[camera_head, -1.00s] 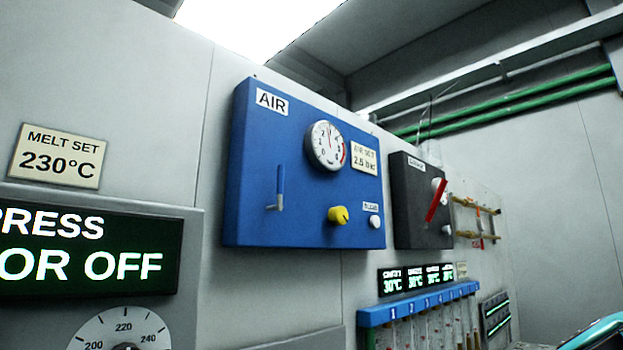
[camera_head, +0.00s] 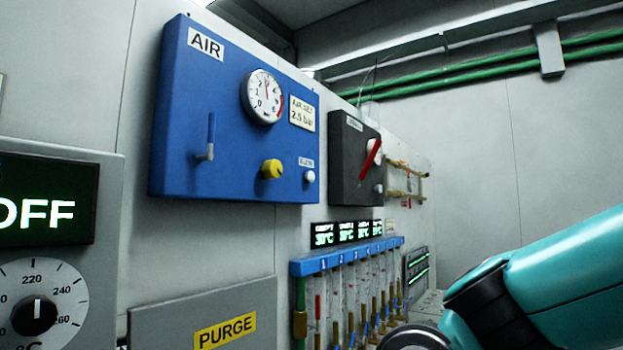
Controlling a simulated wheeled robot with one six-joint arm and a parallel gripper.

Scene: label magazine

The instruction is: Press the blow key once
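No key that I can clearly read as "BLOW" shows. The blue AIR panel (camera_head: 225,100) on the wall carries a small white round button (camera_head: 310,177) at its lower right, under a small label too blurred to read surely. A yellow knob (camera_head: 272,169) is left of that button, and a blue-handled lever (camera_head: 210,137) is farther left. The round gauge (camera_head: 262,97) sits above, beside an "AIR SET 2.5 bar" plate (camera_head: 302,114). My teal arm shows at the lower right, well apart from the panel. My gripper is outside the picture.
A dark box with a red handle (camera_head: 371,158) is right of the AIR panel. Below is a blue rail (camera_head: 345,256) with several clear tubes. A temperature dial (camera_head: 38,311) is at lower left, a PURGE plate (camera_head: 225,331) at bottom centre.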

